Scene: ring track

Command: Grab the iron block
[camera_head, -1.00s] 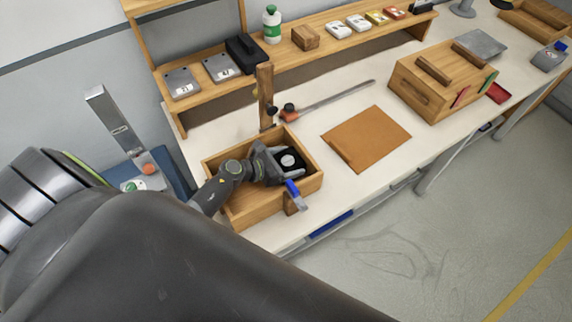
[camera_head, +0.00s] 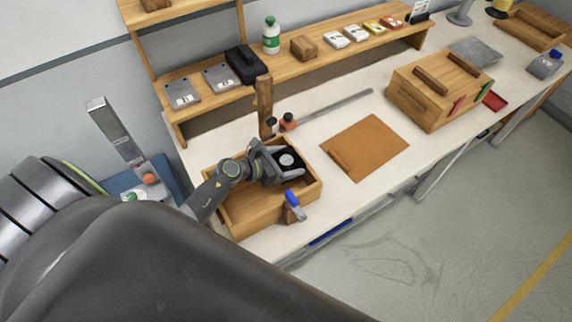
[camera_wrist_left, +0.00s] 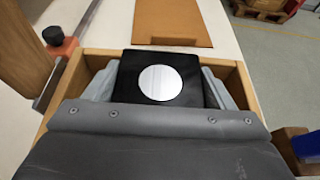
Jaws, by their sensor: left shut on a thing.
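The iron block (camera_head: 288,162) is a dark block with a pale round disc on its top face. It sits inside or just above the open wooden box (camera_head: 233,219) at the front left of the bench. My left gripper (camera_head: 284,161) is shut on it, with one finger on each side. In the left wrist view the block (camera_wrist_left: 126,78) lies between the two grey fingers (camera_wrist_left: 160,88), its disc facing the camera. Its underside is hidden, so I cannot tell whether it touches the box floor. My right gripper is not in view.
A wooden post (camera_head: 264,105) with a clamp bar (camera_head: 335,103) stands behind the box. A blue-handled tool (camera_head: 293,203) is at the box's front wall. A brown mat (camera_head: 372,146) lies to the right, and a handled wooden box (camera_head: 437,93) stands beyond it.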

